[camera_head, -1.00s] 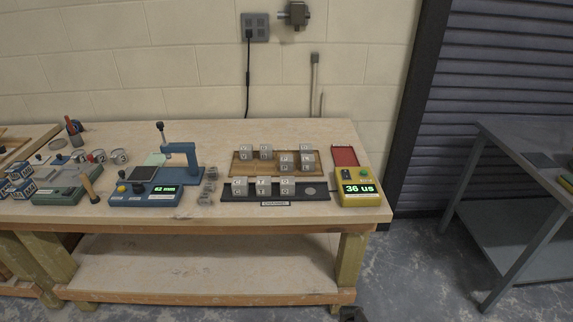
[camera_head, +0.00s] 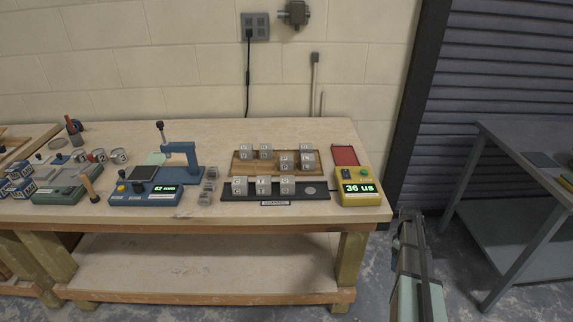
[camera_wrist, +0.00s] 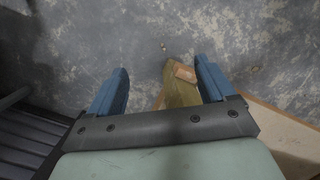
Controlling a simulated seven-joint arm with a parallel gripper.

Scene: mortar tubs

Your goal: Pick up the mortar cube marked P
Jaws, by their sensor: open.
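Several grey mortar cubes stand on the bench in the head view. Some are on a wooden board (camera_head: 270,171), others in a row on a black tray (camera_head: 305,197), such as one cube (camera_head: 240,187) at its left end. A few more cubes (camera_head: 208,187) stand just left of the tray. The markings are too small to read, so I cannot tell which cube bears P. My gripper (camera_head: 410,216) is right of the bench's front right corner, away from all cubes. In the wrist view my gripper (camera_wrist: 160,88) has its two blue fingers apart, with nothing between them, pointing toward the floor.
A yellow meter (camera_head: 358,190) reading 36 us and a red tray (camera_head: 344,156) stand right of the cubes. A blue gauge (camera_head: 150,192) stands to the left. A grey metal table (camera_head: 530,170) is at far right. The bench leg (camera_wrist: 180,90) shows below my gripper.

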